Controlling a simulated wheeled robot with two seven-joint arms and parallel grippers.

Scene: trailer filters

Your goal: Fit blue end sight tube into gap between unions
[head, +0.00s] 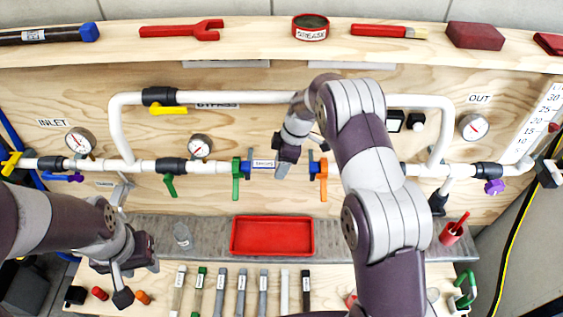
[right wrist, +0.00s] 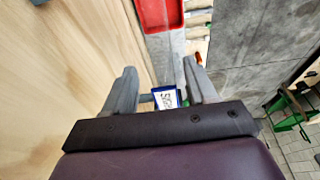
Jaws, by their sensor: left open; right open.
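A small white lettered piece with blue edges (head: 263,164) shows in the pipe line, between the green-handled valve (head: 236,180) and the orange-handled valve (head: 323,180). I cannot tell whether it is the sight tube or a label. In the right wrist view the blue-edged piece (right wrist: 165,98) shows between the fingers, with no clear contact. My right gripper (head: 285,160) is open in front of the gap and partly hides it. Its fingers (right wrist: 160,72) stand apart in the wrist view. My left gripper (head: 138,281) is open and empty above the bench at lower left.
A red tray (head: 272,254) lies below the pipe line. Several labelled rods or tools (head: 241,291) line the bench. A dark tube with a blue end (head: 89,32) lies on the top shelf (head: 250,43). Gauges (head: 200,146) and bypass piping (head: 250,97) surround the gap.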

